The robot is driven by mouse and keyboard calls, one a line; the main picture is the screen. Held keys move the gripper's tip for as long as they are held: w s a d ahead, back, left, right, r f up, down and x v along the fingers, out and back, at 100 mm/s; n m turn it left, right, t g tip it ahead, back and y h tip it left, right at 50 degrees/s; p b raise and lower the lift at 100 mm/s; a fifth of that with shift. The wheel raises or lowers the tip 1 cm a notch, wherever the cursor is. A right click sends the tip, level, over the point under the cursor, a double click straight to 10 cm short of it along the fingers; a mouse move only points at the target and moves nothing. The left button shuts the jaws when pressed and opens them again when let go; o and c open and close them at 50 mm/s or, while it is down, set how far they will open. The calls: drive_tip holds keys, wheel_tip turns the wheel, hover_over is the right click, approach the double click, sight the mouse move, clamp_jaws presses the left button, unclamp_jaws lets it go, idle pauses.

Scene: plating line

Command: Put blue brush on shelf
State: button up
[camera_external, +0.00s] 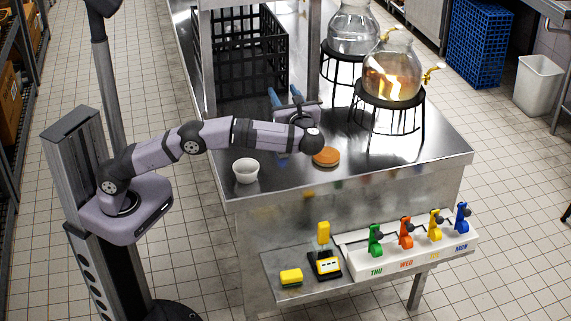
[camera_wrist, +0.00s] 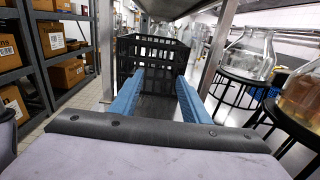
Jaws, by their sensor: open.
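My gripper (camera_external: 285,96) is open, with two blue fingers over the steel counter (camera_external: 415,145). In the wrist view, the fingers (camera_wrist: 158,92) are spread apart with nothing between them, facing the black crate (camera_wrist: 160,52). I cannot make out a blue brush with certainty. An overhead steel shelf edge (camera_wrist: 175,7) shows at the top of the wrist view. A lower front shelf (camera_external: 325,287) is attached to the counter.
A white cup (camera_external: 246,170) and a round orange-topped item (camera_external: 326,157) stand near my wrist. Glass jars (camera_external: 393,72) on black stands are at the right. A white rack (camera_external: 408,246) holds coloured clips on the front shelf, beside a yellow sponge (camera_external: 291,277).

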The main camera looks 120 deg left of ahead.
wheel_tip(320, 180, down, 16)
drive_tip(key=shift+r, duration=0.1)
drive_tip(key=shift+f+p+x, duration=0.1)
drive_tip(key=shift+p+x, duration=0.45)
drive_tip(key=shift+x, duration=1.3)
drive_tip(key=shift+f+p+x, duration=0.15)
drive_tip(key=shift+p+x, duration=0.4)
drive_tip(key=shift+x, duration=1.3)
clamp_jaws()
